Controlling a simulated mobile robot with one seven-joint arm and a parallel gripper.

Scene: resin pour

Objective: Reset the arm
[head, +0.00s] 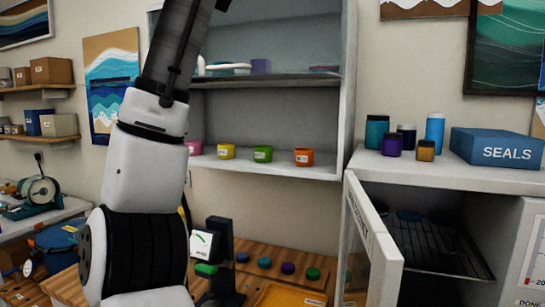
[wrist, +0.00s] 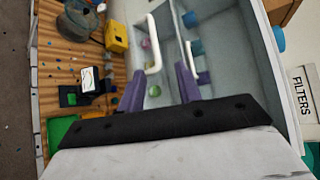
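My arm rises through the left middle of the head view and leaves at the top edge, so my gripper is not seen there. In the wrist view my gripper (wrist: 160,82) shows two purple fingers standing apart with a clear gap between them. Nothing is seen held in the gap. Two white bar-like parts (wrist: 153,45) show near the fingertips; I cannot tell whether they touch the fingers.
A wall shelf (head: 265,172) holds several small coloured cups. The cabinet door (head: 372,245) stands open, with a wire rack (head: 440,250) inside. Bottles and a blue SEALS box (head: 497,148) stand on top. A black device (head: 221,250) stands on the wooden bench.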

